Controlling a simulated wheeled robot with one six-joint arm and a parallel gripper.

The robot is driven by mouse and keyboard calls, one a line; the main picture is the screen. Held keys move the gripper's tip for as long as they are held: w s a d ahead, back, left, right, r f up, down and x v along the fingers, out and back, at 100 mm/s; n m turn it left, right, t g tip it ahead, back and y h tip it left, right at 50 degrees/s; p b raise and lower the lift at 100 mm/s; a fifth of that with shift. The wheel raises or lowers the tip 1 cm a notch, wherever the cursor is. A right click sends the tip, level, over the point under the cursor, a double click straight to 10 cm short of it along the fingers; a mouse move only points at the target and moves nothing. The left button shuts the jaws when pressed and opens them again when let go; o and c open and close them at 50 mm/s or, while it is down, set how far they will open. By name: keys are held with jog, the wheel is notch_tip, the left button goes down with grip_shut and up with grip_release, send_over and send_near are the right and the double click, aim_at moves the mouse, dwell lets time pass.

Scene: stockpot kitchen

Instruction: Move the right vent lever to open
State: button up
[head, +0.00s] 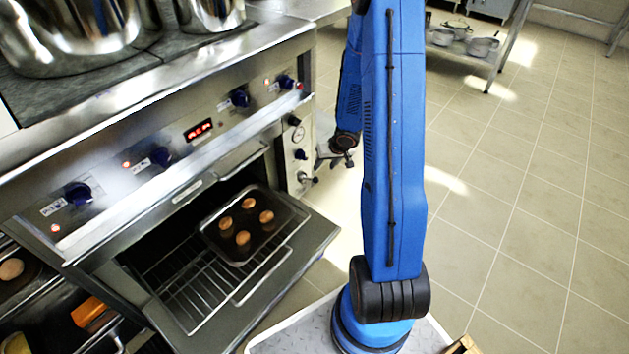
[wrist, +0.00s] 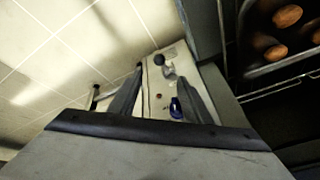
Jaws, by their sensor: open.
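The vent lever (head: 306,178) is a small metal lever with a dark ball end, low on the narrow panel right of the oven. In the wrist view the lever (wrist: 159,60) shows beyond my fingertips, its dark ball pointing up and left. My gripper (head: 326,158) is in front of this panel, above and to the right of the lever in the head view. In the wrist view my gripper (wrist: 158,80) is open, with its two fingers apart and nothing held. The gap between fingers and lever is hard to judge.
Pots (head: 65,35) stand on the stove top. Tiled floor (head: 500,200) lies clear at right.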

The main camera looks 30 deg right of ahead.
aim_at(316, 178)
jog(key=x, duration=1.5)
jog(key=shift+f, duration=0.1)
grip_shut()
jog(key=shift+w, duration=0.1)
